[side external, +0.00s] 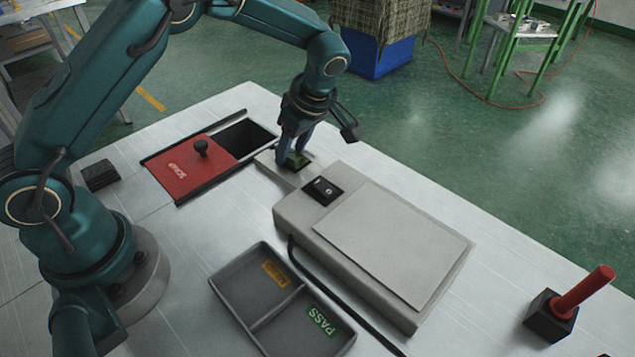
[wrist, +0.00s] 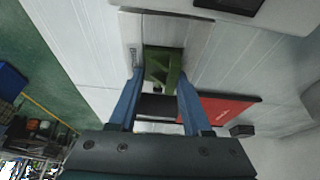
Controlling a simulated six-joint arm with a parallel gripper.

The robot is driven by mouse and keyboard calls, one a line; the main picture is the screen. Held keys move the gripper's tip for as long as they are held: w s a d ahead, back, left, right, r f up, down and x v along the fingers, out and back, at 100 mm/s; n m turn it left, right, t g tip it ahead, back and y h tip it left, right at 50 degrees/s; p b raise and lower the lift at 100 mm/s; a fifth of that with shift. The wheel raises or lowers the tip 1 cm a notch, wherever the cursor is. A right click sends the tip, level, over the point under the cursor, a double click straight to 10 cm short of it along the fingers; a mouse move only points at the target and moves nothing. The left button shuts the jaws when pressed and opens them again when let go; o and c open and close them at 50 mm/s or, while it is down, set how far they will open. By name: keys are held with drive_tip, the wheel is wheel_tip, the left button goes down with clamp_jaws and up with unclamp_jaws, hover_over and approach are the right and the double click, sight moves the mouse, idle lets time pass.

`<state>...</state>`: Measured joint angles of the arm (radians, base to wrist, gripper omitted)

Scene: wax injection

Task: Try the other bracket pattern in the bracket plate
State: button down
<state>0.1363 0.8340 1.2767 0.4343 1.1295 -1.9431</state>
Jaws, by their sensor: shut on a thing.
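My gripper (side external: 296,150) points down over the grey bracket plate (side external: 268,161), just left of the flat grey machine. Its blue fingers are shut on a green bracket pattern (side external: 298,160). In the wrist view, the pattern (wrist: 163,75) sits between the fingertips (wrist: 160,78), with an angled shape on its face. The pale plate (wrist: 198,38) lies around and behind it in that view. The pattern is at or very close to the plate; I cannot tell how far it is seated. The fingers partly hide it in the side view.
A red sliding lid (side external: 190,164) with a black knob stands beside a dark opening (side external: 248,138). A grey machine (side external: 390,245) lies to the right. A two-part tray (side external: 222,285) with yellow and PASS labels is in front. A red-handled tool (side external: 580,293) stands far right.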

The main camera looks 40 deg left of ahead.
drive_tip(key=shift+f, duration=0.1)
idle(0.5)
drive_tip(key=shift+r, duration=2.55)
drive_tip(key=shift+r, duration=0.55)
drive_tip(key=shift+f, duration=0.15)
drive_tip(key=shift+f, duration=2.4)
drive_tip(key=shift+f, duration=0.6)
idle(1.2)
